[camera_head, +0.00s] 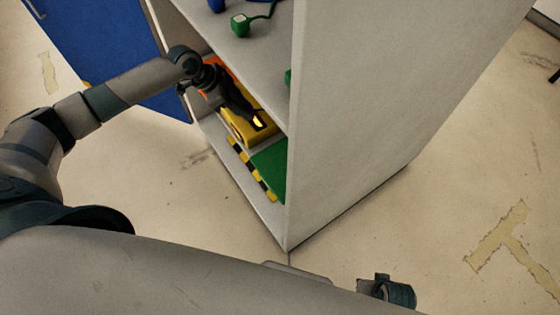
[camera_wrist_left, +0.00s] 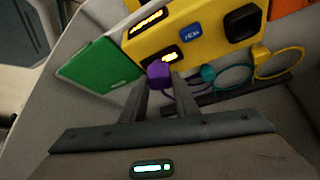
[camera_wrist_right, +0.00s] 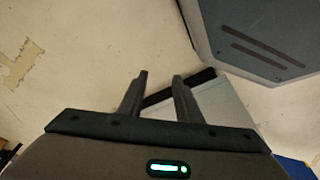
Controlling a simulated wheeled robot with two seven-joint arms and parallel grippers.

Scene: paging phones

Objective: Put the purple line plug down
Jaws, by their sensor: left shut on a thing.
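The purple line plug (camera_wrist_left: 158,74) is held between the fingertips of my left gripper (camera_wrist_left: 157,86), in front of the yellow box (camera_wrist_left: 200,42). A lit slot or small display (camera_wrist_left: 170,57) on the box is close behind the plug. I cannot tell whether the plug touches the box. A purple cord runs from the plug to the right. In the head view my left gripper (camera_head: 257,123) reaches into the lower shelf and hides the plug. My right gripper (camera_wrist_right: 160,76) is open and empty, above the floor.
A green panel (camera_wrist_left: 98,62) lies beside the box. A teal plug (camera_wrist_left: 208,72) and a yellow plug (camera_wrist_left: 262,62) with looped cords are to the right. An open blue door (camera_head: 110,50) stands left.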

